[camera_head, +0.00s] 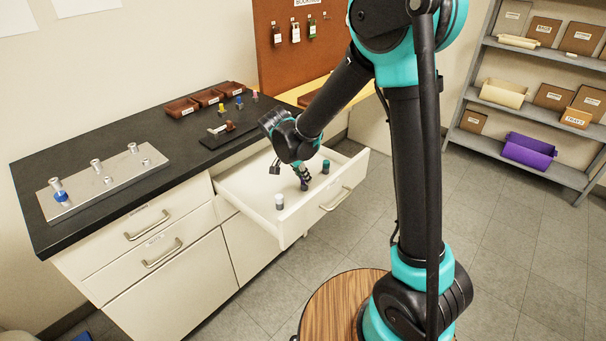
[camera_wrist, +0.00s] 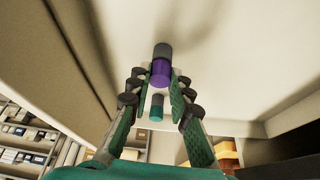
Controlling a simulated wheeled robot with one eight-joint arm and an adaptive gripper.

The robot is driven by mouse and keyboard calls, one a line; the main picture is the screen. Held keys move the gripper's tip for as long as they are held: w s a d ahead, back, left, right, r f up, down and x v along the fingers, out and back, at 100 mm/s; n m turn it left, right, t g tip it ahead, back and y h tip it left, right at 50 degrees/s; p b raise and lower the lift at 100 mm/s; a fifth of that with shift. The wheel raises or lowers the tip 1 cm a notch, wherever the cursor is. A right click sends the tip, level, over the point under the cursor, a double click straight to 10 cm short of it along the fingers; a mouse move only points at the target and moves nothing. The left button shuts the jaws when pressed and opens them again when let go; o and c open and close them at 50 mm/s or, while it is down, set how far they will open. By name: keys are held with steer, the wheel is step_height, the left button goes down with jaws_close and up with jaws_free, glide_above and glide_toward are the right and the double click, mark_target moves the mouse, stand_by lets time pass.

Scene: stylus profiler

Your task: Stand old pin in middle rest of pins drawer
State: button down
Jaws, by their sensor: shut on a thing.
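My gripper (camera_head: 303,182) reaches down into the open pins drawer (camera_head: 240,202), between two standing pins. In the wrist view the gripper (camera_wrist: 158,82) is shut on a pin with a purple body and dark grey end (camera_wrist: 161,71), taken as the old pin. A white-topped pin (camera_head: 279,201) stands to the left of the gripper. A teal pin (camera_head: 326,166) stands to the right. A teal-ended piece (camera_wrist: 156,110) shows between the fingers in the wrist view. The middle rest is hidden under the gripper, so I cannot tell whether the held pin touches it.
The dark counter (camera_head: 190,150) above the drawer holds a plate with several posts (camera_head: 105,180), brown trays (camera_head: 180,107) and a small instrument (camera_head: 219,129). Grey shelving (camera_head: 490,45) stands at the right. The drawer's front wall (camera_head: 335,200) lies close to the gripper.

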steer(key=shift+f, duration=0.25)
steer(key=c, duration=1.3)
jaws_free()
steer(key=shift+c, duration=0.5)
steer(key=v, duration=0.7)
steer(key=shift+r, duration=0.15)
steer(key=v, duration=1.1)
steer(key=shift+r, duration=0.4)
